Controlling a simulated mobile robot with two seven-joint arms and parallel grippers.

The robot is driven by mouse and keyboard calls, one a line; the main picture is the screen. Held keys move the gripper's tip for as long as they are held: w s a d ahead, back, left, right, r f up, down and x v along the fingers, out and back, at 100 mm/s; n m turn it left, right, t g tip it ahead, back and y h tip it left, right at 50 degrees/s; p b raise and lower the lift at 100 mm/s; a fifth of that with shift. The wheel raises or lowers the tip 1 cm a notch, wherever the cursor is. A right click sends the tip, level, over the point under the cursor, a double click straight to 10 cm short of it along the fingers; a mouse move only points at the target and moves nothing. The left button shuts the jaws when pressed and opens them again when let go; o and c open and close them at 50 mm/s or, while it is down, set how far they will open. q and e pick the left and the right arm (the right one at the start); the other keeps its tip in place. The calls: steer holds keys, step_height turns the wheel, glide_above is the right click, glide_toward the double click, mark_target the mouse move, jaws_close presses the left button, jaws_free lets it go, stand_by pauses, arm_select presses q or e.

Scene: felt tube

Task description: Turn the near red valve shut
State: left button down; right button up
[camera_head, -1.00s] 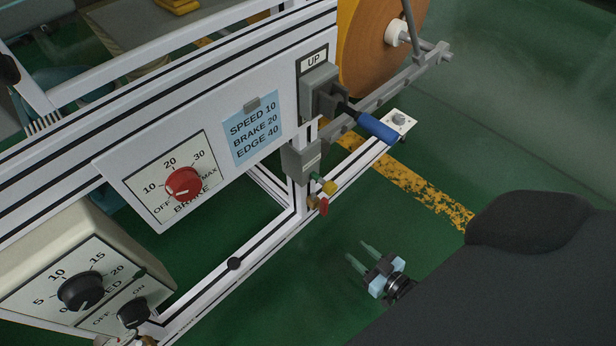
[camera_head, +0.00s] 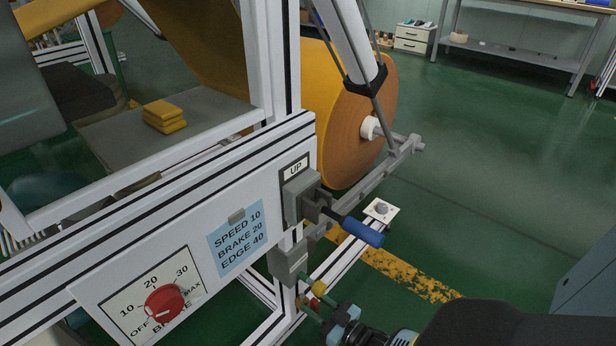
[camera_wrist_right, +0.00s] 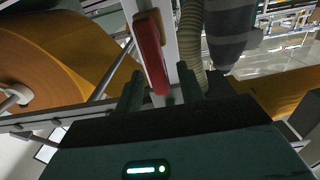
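The near red valve shows as a red lever handle (camera_wrist_right: 152,55) in the right wrist view. In the head view only a small bit of red (camera_head: 303,301) shows low on the frame post, partly hidden by my gripper. My right gripper (camera_head: 311,298) is at the valve, coming in from the lower right. In the right wrist view its two dark fingers (camera_wrist_right: 160,88) stand apart, with the end of the red handle between them in the picture. I cannot tell whether either finger touches it. My left gripper is out of view.
A yellow knob (camera_head: 319,287) sits just above the valve. A grey box (camera_head: 289,262) and a blue-handled lever (camera_head: 361,232) are above that. A red brake dial (camera_head: 164,303) is on the panel at left. A large orange roll (camera_head: 345,110) stands behind; green floor is open to the right.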

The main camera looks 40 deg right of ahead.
steer(key=shift+w+a+b, duration=0.1)
steer(key=shift+w+b, duration=0.2)
steer(key=shift+w, duration=1)
steer(key=shift+c, duration=0.5)
jaws_close()
